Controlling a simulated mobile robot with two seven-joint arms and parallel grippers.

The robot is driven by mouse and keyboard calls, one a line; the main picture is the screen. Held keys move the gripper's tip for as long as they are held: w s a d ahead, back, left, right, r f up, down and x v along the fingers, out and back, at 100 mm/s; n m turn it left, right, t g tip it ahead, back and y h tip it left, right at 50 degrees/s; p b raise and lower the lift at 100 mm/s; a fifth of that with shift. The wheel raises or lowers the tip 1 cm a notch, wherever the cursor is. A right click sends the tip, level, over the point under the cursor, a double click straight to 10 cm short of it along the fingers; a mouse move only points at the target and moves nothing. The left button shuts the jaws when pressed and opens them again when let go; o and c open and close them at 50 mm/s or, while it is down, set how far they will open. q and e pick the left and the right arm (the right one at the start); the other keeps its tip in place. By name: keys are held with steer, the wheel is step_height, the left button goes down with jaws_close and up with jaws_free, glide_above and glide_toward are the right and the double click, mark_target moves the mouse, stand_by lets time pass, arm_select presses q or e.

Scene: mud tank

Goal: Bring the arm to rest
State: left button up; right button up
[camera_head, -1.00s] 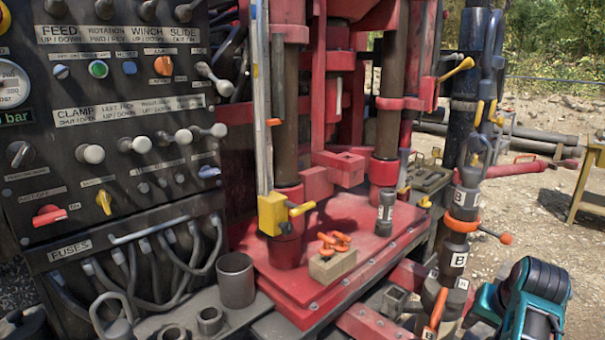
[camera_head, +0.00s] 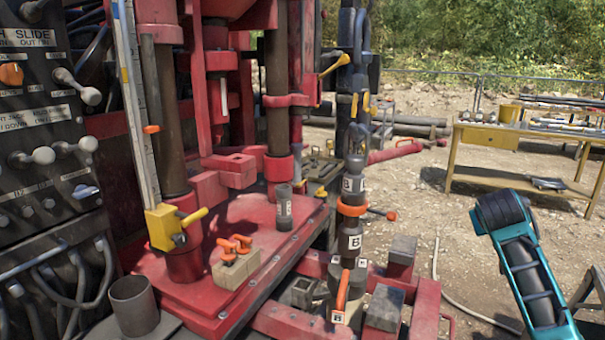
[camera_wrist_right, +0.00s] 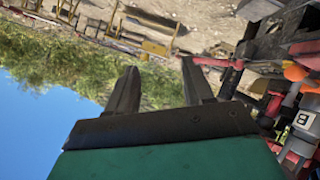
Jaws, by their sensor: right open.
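My right arm (camera_head: 530,275), teal with black joints, stands bent at the lower right of the head view, in front of the gravel. Its fingertips cannot be made out there. In the right wrist view my right gripper (camera_wrist_right: 160,82) is open, with its two dark fingers apart and nothing between them. The wrist view is tilted, with sky, bushes and gravel beyond the fingers. My left gripper is not in view.
The red drill rig (camera_head: 205,285) and its control panel (camera_head: 40,130) fill the left. A black pipe string (camera_head: 350,240) with orange rings stands mid-picture. A yellow workbench (camera_head: 480,135) stands behind the arm. Gravel between them is open, with a hose (camera_head: 455,295).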

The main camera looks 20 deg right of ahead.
steer(key=a+f+n+t+y, duration=0.6)
steer(key=a+f+n, duration=0.5)
steer(key=a+f, duration=0.9)
steer(key=s+a+f+n+g+y, duration=0.25)
steer(key=s+a+f+y, duration=0.45)
steer(key=s+a+f, duration=0.55)
steer(key=a+r+m+t, duration=0.1)
steer(key=a+m, duration=0.4)
steer(key=a, duration=0.6)
steer(key=shift+w+a+r, duration=0.2)
steer(key=shift+r, duration=0.1)
steer(key=shift+t, duration=0.25)
